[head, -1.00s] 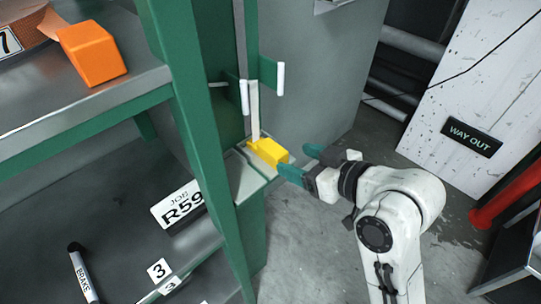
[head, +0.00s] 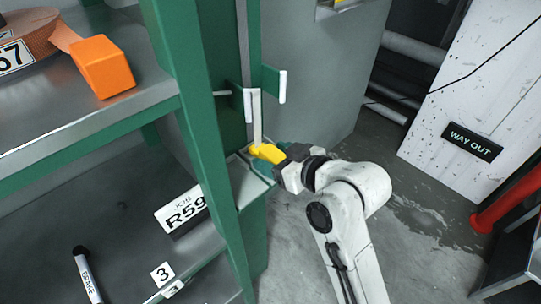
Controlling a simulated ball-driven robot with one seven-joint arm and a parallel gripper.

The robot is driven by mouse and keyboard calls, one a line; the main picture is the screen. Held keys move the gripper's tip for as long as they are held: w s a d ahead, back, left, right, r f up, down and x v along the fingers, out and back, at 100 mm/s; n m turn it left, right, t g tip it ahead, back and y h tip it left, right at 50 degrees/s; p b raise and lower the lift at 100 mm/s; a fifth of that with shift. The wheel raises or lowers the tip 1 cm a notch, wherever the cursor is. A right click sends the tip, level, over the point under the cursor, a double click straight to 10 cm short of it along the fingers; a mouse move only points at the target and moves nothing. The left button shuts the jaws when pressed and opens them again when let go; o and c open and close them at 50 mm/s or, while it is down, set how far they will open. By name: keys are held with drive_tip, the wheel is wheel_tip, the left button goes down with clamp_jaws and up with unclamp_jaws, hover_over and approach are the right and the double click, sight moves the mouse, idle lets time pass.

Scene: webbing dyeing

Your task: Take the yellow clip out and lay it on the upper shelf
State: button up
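The yellow clip (head: 267,153) sits at the foot of a pale upright strip (head: 257,117), on a small ledge beside the green shelf post. My gripper (head: 272,158) has reached it from the right. One teal finger shows along the clip's near side; the other is mostly hidden behind the clip. I cannot tell whether the fingers press on it. The upper shelf (head: 130,112) is grey metal with a green front edge, at the upper left.
An orange block (head: 103,68) and a brown webbing roll (head: 30,32) are on the upper shelf, with bare metal in front. A JOB R59 sign (head: 181,210) and a black-topped white tube (head: 86,275) are on the lower shelf. The green post (head: 200,130) stands between shelf and clip.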

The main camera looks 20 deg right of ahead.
drive_tip(key=c, duration=1)
drive_tip(key=shift+o, duration=0.2)
drive_tip(key=shift+r, duration=0.1)
